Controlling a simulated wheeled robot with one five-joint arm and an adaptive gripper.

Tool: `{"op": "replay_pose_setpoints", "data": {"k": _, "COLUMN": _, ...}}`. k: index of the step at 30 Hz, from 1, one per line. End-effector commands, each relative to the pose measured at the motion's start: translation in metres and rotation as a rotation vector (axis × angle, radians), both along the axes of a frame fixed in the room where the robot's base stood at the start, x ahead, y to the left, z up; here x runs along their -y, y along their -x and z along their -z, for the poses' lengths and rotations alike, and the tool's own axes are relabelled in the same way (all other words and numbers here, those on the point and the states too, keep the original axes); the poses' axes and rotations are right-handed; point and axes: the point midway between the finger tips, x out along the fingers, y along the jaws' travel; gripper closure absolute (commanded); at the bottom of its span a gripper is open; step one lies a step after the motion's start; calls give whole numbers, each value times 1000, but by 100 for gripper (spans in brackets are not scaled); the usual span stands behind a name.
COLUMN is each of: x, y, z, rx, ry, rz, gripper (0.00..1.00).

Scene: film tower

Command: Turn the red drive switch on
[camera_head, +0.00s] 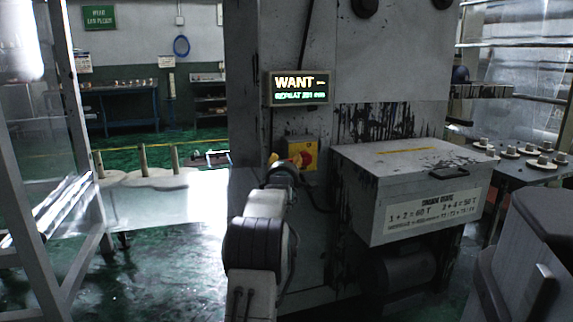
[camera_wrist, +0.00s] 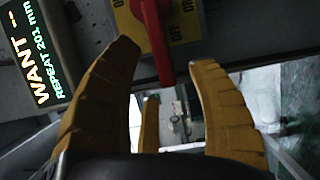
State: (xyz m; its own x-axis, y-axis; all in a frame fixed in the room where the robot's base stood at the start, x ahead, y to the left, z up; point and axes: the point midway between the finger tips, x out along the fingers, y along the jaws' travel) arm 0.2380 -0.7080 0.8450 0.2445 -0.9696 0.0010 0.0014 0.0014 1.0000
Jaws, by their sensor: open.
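The red drive switch (camera_wrist: 156,42) is a red handle on a yellow plate (camera_wrist: 187,22) marked ON and OFF, at the top of the wrist view. Its handle points along the picture's vertical, with OFF printed just right of it. In the head view the yellow switch box (camera_head: 311,153) sits on the grey machine column, partly hidden behind my arm. My gripper (camera_wrist: 165,55) has yellow fingers, open, one to each side of the handle's lower end in the picture. Whether they touch it I cannot tell. In the head view my gripper (camera_head: 290,161) is in front of the switch box.
A lit display (camera_head: 300,89) reading WANT hangs above the switch. A grey lidded box (camera_head: 410,215) juts out to the right of it. A table (camera_head: 150,205) with upright posts stands left. A rack with cups (camera_head: 530,155) stands at right.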

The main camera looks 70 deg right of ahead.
Motion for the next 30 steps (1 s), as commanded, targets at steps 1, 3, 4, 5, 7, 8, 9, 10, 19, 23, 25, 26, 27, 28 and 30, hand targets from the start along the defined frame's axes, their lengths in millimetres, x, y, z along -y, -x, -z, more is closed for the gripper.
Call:
{"op": "replay_pose_setpoints", "data": {"k": 1, "x": 5, "y": -1, "z": 1, "rx": 0, "ry": 0, "rz": 0, "gripper": 47}}
{"op": "replay_pose_setpoints", "data": {"k": 3, "x": 10, "y": -3, "z": 0, "rx": 0, "ry": 0, "rz": 0, "gripper": 47}}
{"op": "replay_pose_setpoints", "data": {"k": 4, "x": 12, "y": -3, "z": 0, "rx": 0, "ry": 0, "rz": 0, "gripper": 47}}
{"op": "replay_pose_setpoints", "data": {"k": 5, "x": 14, "y": -4, "z": 0, "rx": 0, "ry": 0, "rz": 0, "gripper": 47}}
{"op": "replay_pose_setpoints", "data": {"k": 7, "x": 18, "y": -5, "z": 0, "rx": 0, "ry": -1, "rz": 0, "gripper": 47}}
{"op": "replay_pose_setpoints", "data": {"k": 8, "x": 20, "y": -5, "z": 0, "rx": 0, "ry": 0, "rz": 0, "gripper": 47}}
{"op": "replay_pose_setpoints", "data": {"k": 9, "x": 21, "y": -5, "z": 0, "rx": 1, "ry": 0, "rz": 0, "gripper": 47}}
{"op": "replay_pose_setpoints", "data": {"k": 10, "x": 22, "y": -6, "z": 0, "rx": 1, "ry": 0, "rz": 0, "gripper": 47}}
{"op": "replay_pose_setpoints", "data": {"k": 19, "x": 29, "y": -7, "z": 0, "rx": 1, "ry": 0, "rz": 0, "gripper": 47}}
{"op": "replay_pose_setpoints", "data": {"k": 23, "x": 29, "y": -7, "z": 0, "rx": 1, "ry": -1, "rz": 0, "gripper": 47}}
{"op": "replay_pose_setpoints", "data": {"k": 25, "x": 29, "y": -7, "z": 0, "rx": 1, "ry": -1, "rz": 0, "gripper": 47}}
{"op": "replay_pose_setpoints", "data": {"k": 26, "x": 29, "y": -7, "z": 0, "rx": 1, "ry": -1, "rz": 0, "gripper": 47}}
{"op": "replay_pose_setpoints", "data": {"k": 27, "x": 29, "y": -7, "z": 0, "rx": 1, "ry": -1, "rz": 0, "gripper": 47}}
{"op": "replay_pose_setpoints", "data": {"k": 28, "x": 29, "y": -7, "z": 0, "rx": 1, "ry": -1, "rz": 0, "gripper": 47}}
{"op": "replay_pose_setpoints", "data": {"k": 30, "x": 29, "y": -7, "z": 0, "rx": 1, "ry": -1, "rz": 0, "gripper": 49}}
